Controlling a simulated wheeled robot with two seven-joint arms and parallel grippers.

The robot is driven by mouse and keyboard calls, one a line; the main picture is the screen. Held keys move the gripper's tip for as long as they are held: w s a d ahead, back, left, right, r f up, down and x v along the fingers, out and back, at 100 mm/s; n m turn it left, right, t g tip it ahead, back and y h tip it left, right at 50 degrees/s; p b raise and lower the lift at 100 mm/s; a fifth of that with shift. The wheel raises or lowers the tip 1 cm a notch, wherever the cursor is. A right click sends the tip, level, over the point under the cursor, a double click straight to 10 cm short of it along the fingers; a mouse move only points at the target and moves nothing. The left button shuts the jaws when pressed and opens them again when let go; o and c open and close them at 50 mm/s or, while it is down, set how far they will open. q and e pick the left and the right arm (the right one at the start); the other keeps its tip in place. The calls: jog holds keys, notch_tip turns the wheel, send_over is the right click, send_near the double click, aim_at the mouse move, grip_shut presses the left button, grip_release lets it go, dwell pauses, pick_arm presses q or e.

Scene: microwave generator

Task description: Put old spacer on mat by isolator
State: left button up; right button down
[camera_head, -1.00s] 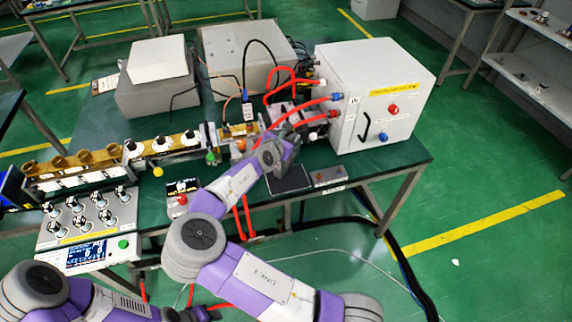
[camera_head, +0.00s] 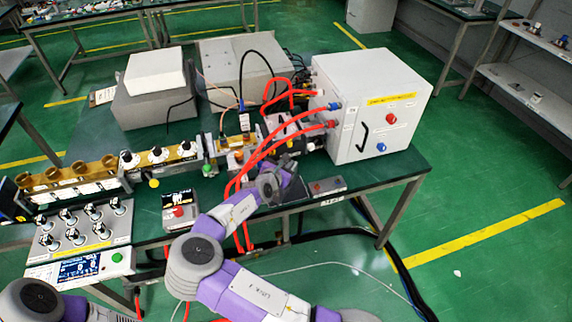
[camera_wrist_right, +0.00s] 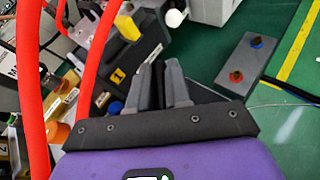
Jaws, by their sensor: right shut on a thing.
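My right gripper (camera_head: 284,180) is low over the dark mat (camera_head: 301,193) at the front edge of the bench. In the right wrist view my right gripper (camera_wrist_right: 160,70) has its grey fingers close together, shut on the old spacer. The spacer is thin and mostly hidden between the fingers, so its outline is unclear. The dark mat (camera_wrist_right: 205,94) shows partly behind the fingers in that view; whether the spacer touches it is unclear. I cannot tell surely which part of the waveguide row is the isolator. My left gripper is out of view; only my left arm shows at lower left.
A small grey box with red and blue buttons (camera_wrist_right: 245,62) stands right of the mat. Red cables (camera_head: 262,150) run from the white cabinet (camera_head: 372,105) past my right gripper. The waveguide row (camera_head: 160,160) lies behind. A control panel (camera_head: 85,230) is at left.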

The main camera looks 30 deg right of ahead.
jog(key=c, duration=1.5)
grip_release()
jog(key=shift+f, duration=0.15)
jog(key=o, duration=0.4)
jog(key=shift+r, duration=0.2)
jog(key=p+v, duration=0.1)
jog(key=v, duration=1.1)
jog(key=shift+p, duration=0.35)
